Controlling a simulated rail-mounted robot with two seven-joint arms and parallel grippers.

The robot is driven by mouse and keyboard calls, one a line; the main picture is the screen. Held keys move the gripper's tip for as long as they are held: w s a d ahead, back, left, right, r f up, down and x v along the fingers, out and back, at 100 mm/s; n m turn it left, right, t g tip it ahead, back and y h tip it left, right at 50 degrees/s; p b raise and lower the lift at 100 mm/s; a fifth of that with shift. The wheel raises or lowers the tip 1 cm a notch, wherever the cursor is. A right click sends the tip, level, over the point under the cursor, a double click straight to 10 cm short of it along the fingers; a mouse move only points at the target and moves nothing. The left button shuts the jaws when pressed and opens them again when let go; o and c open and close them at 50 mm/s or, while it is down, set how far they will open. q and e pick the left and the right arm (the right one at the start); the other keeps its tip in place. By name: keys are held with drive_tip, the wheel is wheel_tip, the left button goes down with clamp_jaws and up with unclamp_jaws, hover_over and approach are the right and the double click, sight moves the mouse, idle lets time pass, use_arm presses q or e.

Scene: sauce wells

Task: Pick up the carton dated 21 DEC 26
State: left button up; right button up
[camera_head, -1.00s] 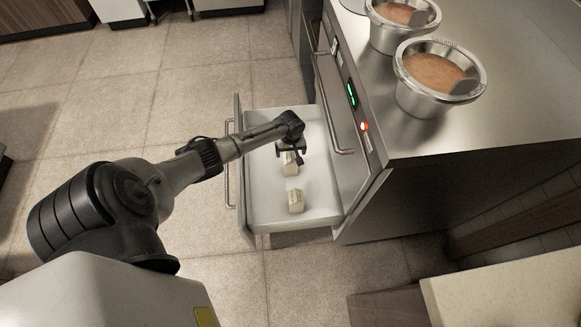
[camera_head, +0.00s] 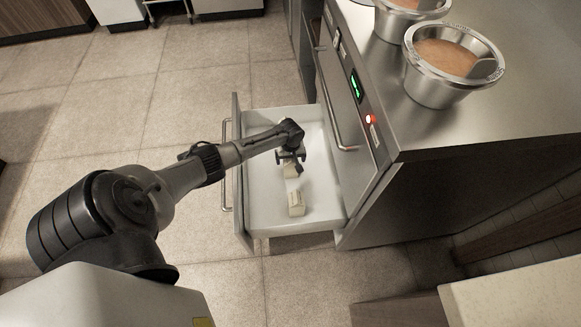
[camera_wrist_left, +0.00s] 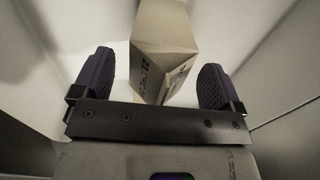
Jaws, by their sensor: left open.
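Two small cream cartons stand in the open drawer (camera_head: 262,218). My left gripper (camera_head: 291,160) is open, over the farther carton (camera_head: 291,171), and partly hides it in the head view. In the left wrist view this carton (camera_wrist_left: 165,45) is between the two purple fingers of my gripper (camera_wrist_left: 155,72), with a gap on each side. Dark upside-down print on it seems to include "21" and "DEC"; the rest is too small to read surely. The nearer carton (camera_head: 296,204) stands free in the drawer, its print unreadable. My right gripper is not in view.
The drawer's walls and handle front (camera_head: 239,170) surround the cartons. The steel cabinet (camera_head: 365,170) rises to the right, with steel sauce wells (camera_head: 440,92) on top. A pale counter edge (camera_head: 520,300) is at the lower right.

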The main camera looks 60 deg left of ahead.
use_arm(q)
drive_tip(key=c, duration=1.7)
drive_tip(key=shift+r, duration=0.1)
clamp_jaws()
drive_tip(key=shift+r, duration=0.1)
